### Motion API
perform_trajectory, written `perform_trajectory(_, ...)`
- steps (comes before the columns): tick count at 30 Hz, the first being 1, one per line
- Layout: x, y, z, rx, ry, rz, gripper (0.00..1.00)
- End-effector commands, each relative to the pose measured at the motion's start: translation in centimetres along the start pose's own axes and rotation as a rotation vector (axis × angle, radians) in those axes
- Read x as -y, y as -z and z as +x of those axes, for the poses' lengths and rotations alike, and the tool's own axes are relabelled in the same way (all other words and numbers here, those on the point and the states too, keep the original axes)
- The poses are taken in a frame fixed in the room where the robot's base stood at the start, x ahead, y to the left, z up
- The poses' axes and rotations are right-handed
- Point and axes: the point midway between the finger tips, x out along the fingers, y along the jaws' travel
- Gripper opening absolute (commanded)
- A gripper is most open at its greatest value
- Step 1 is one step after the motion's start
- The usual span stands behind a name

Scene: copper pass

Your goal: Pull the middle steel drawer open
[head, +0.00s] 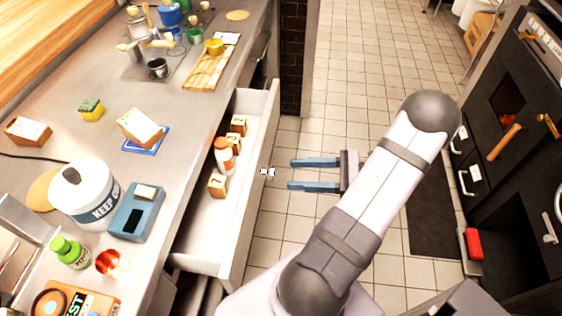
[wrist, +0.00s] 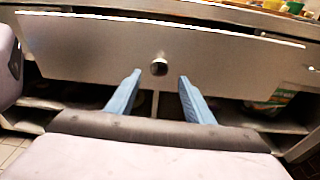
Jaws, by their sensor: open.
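The steel drawer (head: 253,200) under the counter stands pulled out, with small boxes and a white bottle with an orange-red cap inside. Its front (wrist: 100,45) fills the upper part of the wrist view, with a round metal knob (wrist: 159,67) near the middle. The knob (head: 267,172) also shows in the head view on the drawer's outer face. My gripper (head: 291,174) is open and empty, its two blue fingers pointing at the drawer front, a short gap from the knob. In the wrist view the fingertips (wrist: 160,77) lie to either side of the knob and slightly below it.
The counter (head: 100,130) holds a white canister (head: 85,192), a blue scale (head: 137,212), a green-capped bottle (head: 70,252) and small boxes. Open shelves (wrist: 265,115) lie below the drawer. Dark ovens (head: 510,100) stand at right. Tiled floor (head: 350,60) is clear beyond my arm.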

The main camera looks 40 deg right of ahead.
Motion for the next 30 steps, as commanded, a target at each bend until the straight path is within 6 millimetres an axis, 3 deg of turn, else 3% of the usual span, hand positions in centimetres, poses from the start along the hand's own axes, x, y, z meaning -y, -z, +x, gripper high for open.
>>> perform_trajectory(1, -0.1, -1.7, 0.7, -0.048, -0.012, 0.007, 0.48)
perform_trajectory(6, -0.1, -2.8, 2.8, -0.234, -0.031, 0.038, 0.48)
perform_trajectory(13, -0.4, -4.0, 4.4, -0.476, -0.037, 0.055, 0.48)
perform_trajectory(30, -0.7, -8.7, 3.3, -0.976, 0.025, -0.006, 0.48)
